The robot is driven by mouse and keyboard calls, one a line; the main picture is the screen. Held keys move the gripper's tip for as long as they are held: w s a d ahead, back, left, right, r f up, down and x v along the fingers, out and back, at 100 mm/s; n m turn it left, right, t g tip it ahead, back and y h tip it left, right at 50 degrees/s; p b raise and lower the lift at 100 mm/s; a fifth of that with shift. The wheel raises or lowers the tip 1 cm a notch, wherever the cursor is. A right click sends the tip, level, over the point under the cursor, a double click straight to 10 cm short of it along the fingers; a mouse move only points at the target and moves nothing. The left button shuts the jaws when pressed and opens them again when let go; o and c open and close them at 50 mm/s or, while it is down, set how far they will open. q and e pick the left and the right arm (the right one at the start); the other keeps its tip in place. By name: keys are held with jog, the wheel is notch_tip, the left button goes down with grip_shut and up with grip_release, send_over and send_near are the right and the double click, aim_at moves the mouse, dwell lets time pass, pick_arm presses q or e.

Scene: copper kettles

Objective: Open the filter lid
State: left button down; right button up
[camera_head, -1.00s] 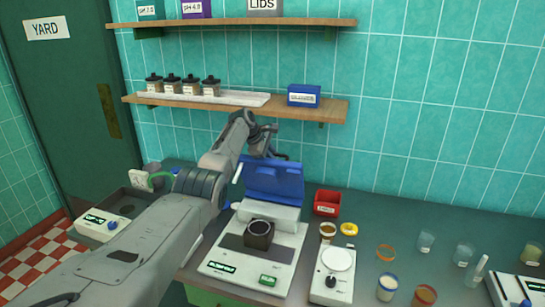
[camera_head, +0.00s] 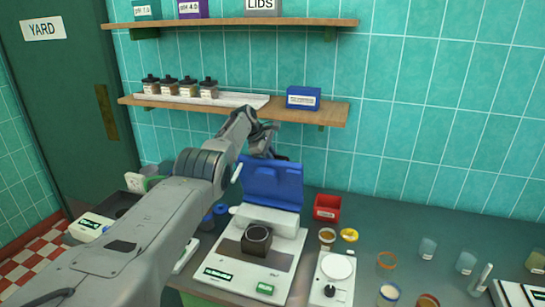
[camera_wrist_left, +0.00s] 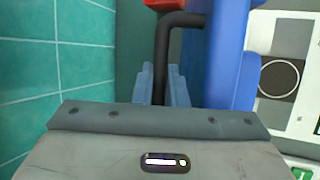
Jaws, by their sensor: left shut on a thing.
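The filter lid (camera_head: 270,183) is a blue panel standing raised, close to upright, at the back of a white instrument (camera_head: 250,262). The instrument has a dark open cup (camera_head: 257,240) on its top, uncovered. My left gripper (camera_wrist_left: 165,85) is behind the lid's top edge in the head view, partly hidden. In the left wrist view its fingers are shut on a black bent handle (camera_wrist_left: 162,50) joined to the blue lid (camera_wrist_left: 225,60). My right gripper is not in view.
A red bin (camera_head: 327,207) stands right of the lid, near a small white scale (camera_head: 335,275). Several small cups are on the right of the dark counter. A wooden shelf (camera_head: 220,104) with several jars and a blue box (camera_head: 303,98) is above my arm.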

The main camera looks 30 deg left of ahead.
pick_arm(q)
jog(key=c, duration=1.7)
grip_release()
jog(key=shift+f, duration=0.1)
jog(key=shift+c, duration=0.2)
jog(key=shift+a, duration=0.1)
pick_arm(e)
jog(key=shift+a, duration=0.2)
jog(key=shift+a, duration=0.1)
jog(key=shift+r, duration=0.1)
